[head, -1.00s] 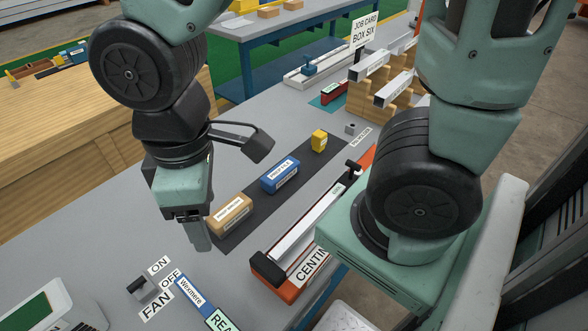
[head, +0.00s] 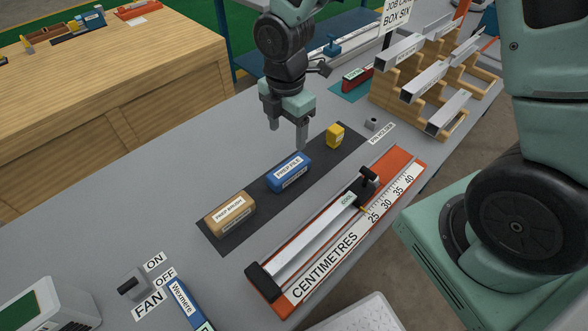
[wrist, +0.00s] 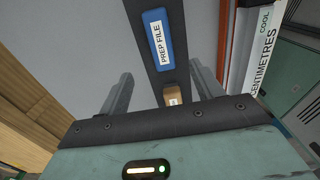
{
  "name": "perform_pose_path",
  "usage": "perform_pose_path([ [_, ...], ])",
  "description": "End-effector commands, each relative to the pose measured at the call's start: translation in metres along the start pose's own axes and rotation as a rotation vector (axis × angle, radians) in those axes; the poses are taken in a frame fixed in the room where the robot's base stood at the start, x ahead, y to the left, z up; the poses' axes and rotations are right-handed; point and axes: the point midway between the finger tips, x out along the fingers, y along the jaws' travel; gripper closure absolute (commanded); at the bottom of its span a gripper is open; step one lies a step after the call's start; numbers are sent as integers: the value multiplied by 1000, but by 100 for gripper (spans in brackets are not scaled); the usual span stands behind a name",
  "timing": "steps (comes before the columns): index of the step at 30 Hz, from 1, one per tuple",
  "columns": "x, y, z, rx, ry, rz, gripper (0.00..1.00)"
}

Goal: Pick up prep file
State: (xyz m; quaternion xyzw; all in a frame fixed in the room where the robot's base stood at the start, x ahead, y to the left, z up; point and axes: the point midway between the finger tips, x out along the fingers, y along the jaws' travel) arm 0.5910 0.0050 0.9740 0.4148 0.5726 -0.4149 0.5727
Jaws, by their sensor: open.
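The prep file (head: 288,174) is a blue block with a white PREP FILE label, lying on a dark mat (head: 237,239) on the grey bench. It also shows in the wrist view (wrist: 157,44), upper middle, beyond the fingers. My gripper (head: 288,140) hangs above the bench just behind the prep file in the head view, fingers pointing down. In the wrist view the two fingers (wrist: 162,94) are spread apart with nothing held between them. The gripper is apart from the prep file.
On the same mat are a brown prep brush (head: 229,213) and a yellow block (head: 335,135). An orange centimetre gauge (head: 330,235) lies to the right. A wooden rack with metal bars (head: 430,85) stands behind. A fan switch (head: 132,284) is at front left. The bench left of the mat is clear.

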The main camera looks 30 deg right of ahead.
Motion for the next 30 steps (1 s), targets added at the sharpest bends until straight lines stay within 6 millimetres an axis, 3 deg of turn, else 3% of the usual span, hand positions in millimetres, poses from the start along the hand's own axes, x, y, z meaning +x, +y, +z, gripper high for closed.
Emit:
perform_pose_path([
  [9,64,-1,0,1,-1,-4,35],
  [20,91,-2,0,3,0,-3,35],
  [30,130,-2,2,2,0,-1,35],
])
